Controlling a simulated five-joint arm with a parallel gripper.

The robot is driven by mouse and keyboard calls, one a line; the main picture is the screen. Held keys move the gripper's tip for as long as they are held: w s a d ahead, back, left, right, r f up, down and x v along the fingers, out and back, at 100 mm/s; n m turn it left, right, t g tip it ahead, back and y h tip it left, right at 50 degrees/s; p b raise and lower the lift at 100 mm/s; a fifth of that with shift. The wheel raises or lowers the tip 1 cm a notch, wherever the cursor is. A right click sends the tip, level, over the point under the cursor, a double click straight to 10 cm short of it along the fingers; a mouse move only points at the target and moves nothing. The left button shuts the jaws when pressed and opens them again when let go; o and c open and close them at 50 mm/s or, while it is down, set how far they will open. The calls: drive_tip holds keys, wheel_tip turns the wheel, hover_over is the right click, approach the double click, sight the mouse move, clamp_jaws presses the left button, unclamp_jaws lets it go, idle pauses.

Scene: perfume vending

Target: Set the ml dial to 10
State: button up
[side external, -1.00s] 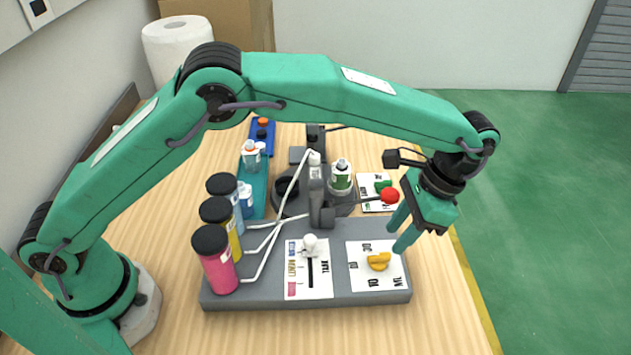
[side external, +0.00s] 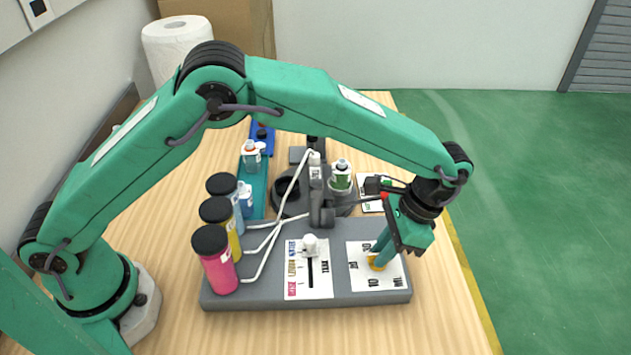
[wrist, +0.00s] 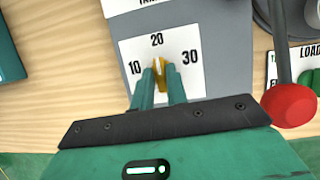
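The ml dial is a yellow knob (wrist: 160,75) on a white card (wrist: 188,88) marked 10, 20 and 30. In the wrist view the knob's upper end points toward 20, with 10 at left and 30 at right. My gripper (wrist: 160,78) is down at the dial, with one green finger on each side of the knob. I cannot tell whether the fingers press on it. In the side view my gripper (side external: 378,257) hides much of the knob (side external: 376,266).
A slider card with a white knob (side external: 310,245) lies left of the dial on the grey base (side external: 340,289). Pink, yellow and blue bottles (side external: 221,272) stand at its left. A red ball-ended lever (wrist: 290,104) is close to my gripper's right in the wrist view.

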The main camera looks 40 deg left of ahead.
clamp_jaws()
drive_tip(key=shift+n, duration=1.4)
drive_tip(key=o, duration=0.5)
unclamp_jaws()
drive_tip(key=shift+v, duration=3.95)
